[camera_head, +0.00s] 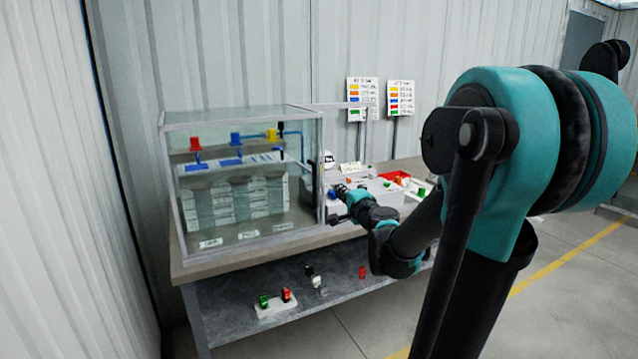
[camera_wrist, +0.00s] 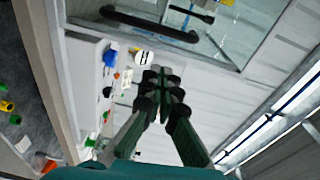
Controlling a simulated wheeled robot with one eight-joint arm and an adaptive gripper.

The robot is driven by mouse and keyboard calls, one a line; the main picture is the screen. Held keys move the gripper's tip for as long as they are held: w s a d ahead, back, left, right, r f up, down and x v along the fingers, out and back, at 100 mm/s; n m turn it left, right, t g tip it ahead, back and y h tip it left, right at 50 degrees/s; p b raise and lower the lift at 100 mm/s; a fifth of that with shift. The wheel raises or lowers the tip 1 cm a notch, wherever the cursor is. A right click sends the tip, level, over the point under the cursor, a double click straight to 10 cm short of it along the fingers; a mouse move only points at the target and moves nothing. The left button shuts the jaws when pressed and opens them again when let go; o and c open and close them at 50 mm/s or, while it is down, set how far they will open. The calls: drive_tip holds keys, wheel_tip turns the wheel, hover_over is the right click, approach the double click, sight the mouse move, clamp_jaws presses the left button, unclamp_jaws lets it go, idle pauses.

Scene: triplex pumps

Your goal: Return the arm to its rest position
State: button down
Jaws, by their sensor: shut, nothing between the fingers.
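My arm, teal and black, reaches from the right of the head view towards the right end of the glass tank (camera_head: 245,240). My gripper (camera_head: 340,189) is at the tank's right side, above the workbench. In the wrist view the dark green fingers of my gripper (camera_wrist: 163,76) are together at the tips, with nothing between them. From the head view I cannot tell whether the gripper touches the tank.
The glass tank holds pump blocks with red, blue and yellow parts on top. A red bin (camera_head: 401,177) stands on the bench behind my gripper. The lower shelf (camera_head: 240,315) bears several small coloured parts. Two label boards (camera_head: 362,98) stand behind. Open floor lies right.

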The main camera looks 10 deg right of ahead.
drive_tip(key=s+a+f+n+g+y, duration=0.1)
drive_tip(key=s+a+f+n+g, duration=0.3)
drive_tip(key=s+f, duration=0.3)
drive_tip(key=s+a+f+n+g, duration=0.2)
drive_tip(key=s+f+n+g, duration=0.2)
drive_tip(key=s+f+n, duration=0.35)
drive_tip(key=s+d+f+n+g+h, duration=0.3)
drive_tip(key=s+d+f+g+h, duration=0.2)
drive_tip(key=s+d+f, duration=0.4)
drive_tip(key=s+f, duration=0.2)
drive_tip(key=s, duration=0.2)
drive_tip(key=shift+s+d+f, duration=0.15)
drive_tip(key=shift+s+f, duration=0.15)
drive_tip(key=shift+s, duration=0.1)
